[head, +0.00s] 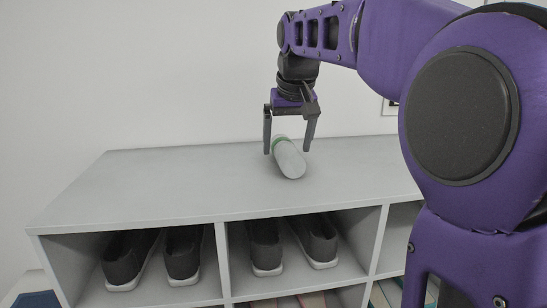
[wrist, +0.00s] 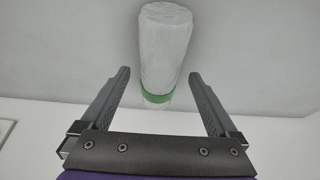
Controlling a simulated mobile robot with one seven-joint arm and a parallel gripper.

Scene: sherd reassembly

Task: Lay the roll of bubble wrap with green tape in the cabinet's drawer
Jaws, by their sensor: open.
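The roll of bubble wrap (head: 290,161) is a pale cylinder with a green tape band near its far end. It lies on the cabinet's grey top (head: 170,178). My gripper (head: 288,151) is open above the far end of the roll. In the wrist view the roll (wrist: 166,50) lies ahead of my gripper (wrist: 158,75), with its green tape (wrist: 156,98) end between the two fingers. The fingers appear apart from it on both sides. No drawer can be made out in either view.
The cabinet front has open compartments. Dark shoes with white soles stand in the left one (head: 183,253) and the middle one (head: 265,246). Books or folders show below them at the picture's lower edge. A plain wall stands behind. The top around the roll is clear.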

